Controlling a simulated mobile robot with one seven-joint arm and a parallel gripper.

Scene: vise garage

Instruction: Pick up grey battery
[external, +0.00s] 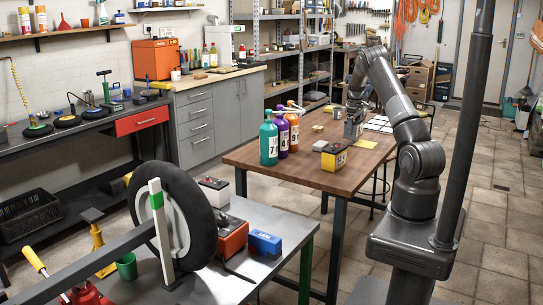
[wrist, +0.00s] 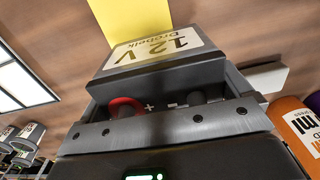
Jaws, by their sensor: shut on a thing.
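The grey battery (external: 353,131) is at the far part of the wooden table, below my gripper (external: 357,111). In the wrist view the grey battery (wrist: 150,50) fills the upper middle, with a white "12 V" label, a red terminal and a dark terminal. My gripper (wrist: 165,115) is shut on the grey battery around its terminal end. Whether the battery rests on the table or hangs just above it, I cannot tell. The fingertips are small in the external view.
A yellow-and-black battery (external: 334,157) stands on the wooden table (external: 290,173). Teal (external: 268,142), purple (external: 281,135) and orange (external: 293,130) bottles stand at its left. A yellow sheet (external: 366,144) lies near the grey battery. A metal bench (external: 215,285) with a wheel is in front.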

